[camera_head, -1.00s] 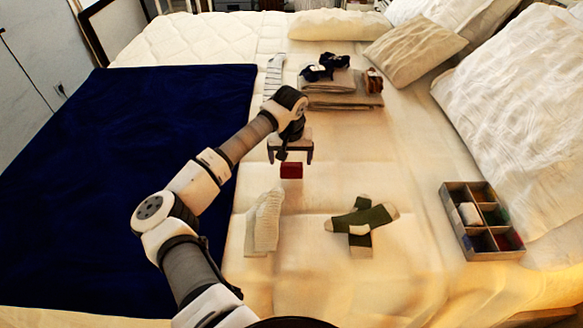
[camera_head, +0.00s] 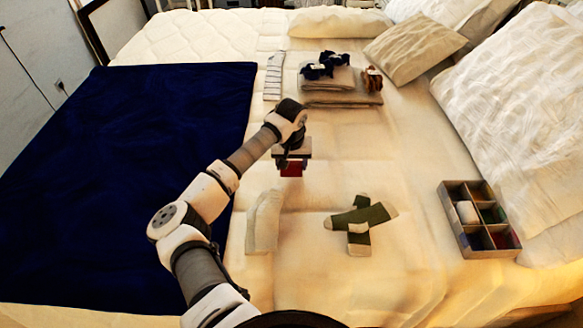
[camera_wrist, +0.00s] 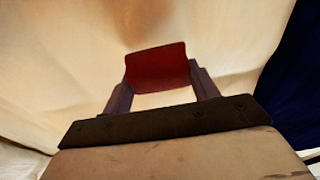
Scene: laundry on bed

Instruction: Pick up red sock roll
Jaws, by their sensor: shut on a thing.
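The red sock roll (camera_head: 291,170) is a small dark red block-like bundle near the middle of the bed. My gripper (camera_head: 292,165) is over it, fingers pointing down and shut on its sides. In the wrist view the red sock roll (camera_wrist: 156,67) sits between the two fingertips of my gripper (camera_wrist: 160,82). Whether it still touches the bed is hard to tell.
A white striped sock pair (camera_head: 263,222) and crossed green socks (camera_head: 360,222) lie nearer me. A divided box (camera_head: 452,190) stands at right. Folded cloths (camera_head: 340,99) with dark sock rolls lie behind. A navy blanket (camera_head: 110,190) covers the left.

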